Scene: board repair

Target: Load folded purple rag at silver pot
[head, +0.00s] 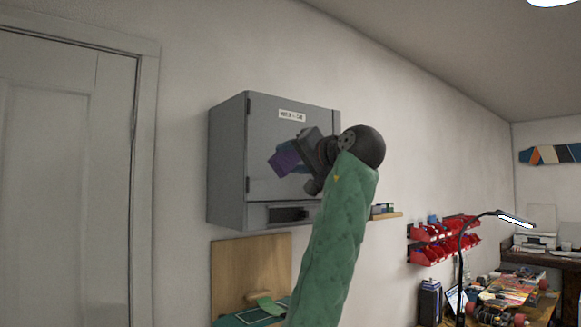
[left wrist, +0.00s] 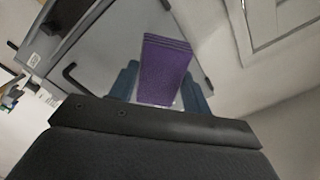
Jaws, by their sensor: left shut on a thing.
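My left gripper (head: 290,165) is raised in front of a grey wall cabinet and points to the left. It is shut on the folded purple rag (head: 283,160). In the left wrist view the rag (left wrist: 164,72) shows as a flat layered purple block between the two bluish fingers of the gripper (left wrist: 160,90). No silver pot can be made out in either view. My right gripper is not in view.
The grey cabinet (head: 228,165) hangs on the wall with its door closed and a label on it. A white door (head: 65,180) is at the left. Red bins (head: 430,255) hang at the right, above a cluttered bench with a lamp (head: 500,217). A wooden board (head: 235,270) stands below the cabinet.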

